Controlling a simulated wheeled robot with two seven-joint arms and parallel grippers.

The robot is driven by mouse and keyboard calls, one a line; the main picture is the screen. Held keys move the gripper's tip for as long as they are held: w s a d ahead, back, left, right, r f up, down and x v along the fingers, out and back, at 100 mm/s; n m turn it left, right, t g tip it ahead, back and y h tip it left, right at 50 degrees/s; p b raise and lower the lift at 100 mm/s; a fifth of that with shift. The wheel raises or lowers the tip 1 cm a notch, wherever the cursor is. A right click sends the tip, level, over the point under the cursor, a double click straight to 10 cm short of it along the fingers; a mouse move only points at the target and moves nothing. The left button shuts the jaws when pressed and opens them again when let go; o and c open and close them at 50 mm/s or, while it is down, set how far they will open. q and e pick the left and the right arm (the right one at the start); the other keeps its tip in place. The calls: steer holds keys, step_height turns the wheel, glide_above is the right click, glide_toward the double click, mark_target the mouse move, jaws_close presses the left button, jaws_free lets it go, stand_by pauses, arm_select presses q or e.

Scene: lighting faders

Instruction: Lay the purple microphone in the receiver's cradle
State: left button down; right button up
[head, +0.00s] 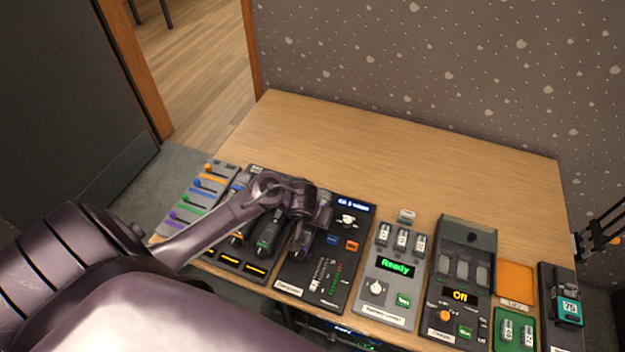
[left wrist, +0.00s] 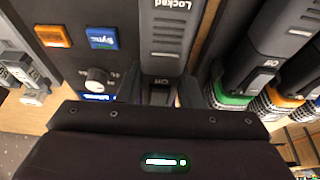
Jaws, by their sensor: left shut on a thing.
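My left gripper (head: 303,232) reaches over the left part of the black mixer panel (head: 340,280). In the left wrist view these are the green band (left wrist: 230,98) and orange band (left wrist: 272,103) at right. My right gripper is out of view.
A panel with coloured faders (head: 193,196) is at the table's left end. Right of the mixer are a "Ready" unit (head: 393,283), an "Off" unit (head: 455,310) and an orange pad (head: 515,278). The back of the table (head: 400,150) is clear. Dark rods (head: 600,232) show at the right edge.

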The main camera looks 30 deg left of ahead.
arm_select(q)
steer(key=shift+f, duration=0.4)
stand_by(0.5)
steer(key=c, duration=0.9)
jaws_free()
steer(key=c, duration=0.4)
step_height(320, 180, up, 6)
steer(key=p, duration=0.6)
steer(key=shift+p, duration=0.4)
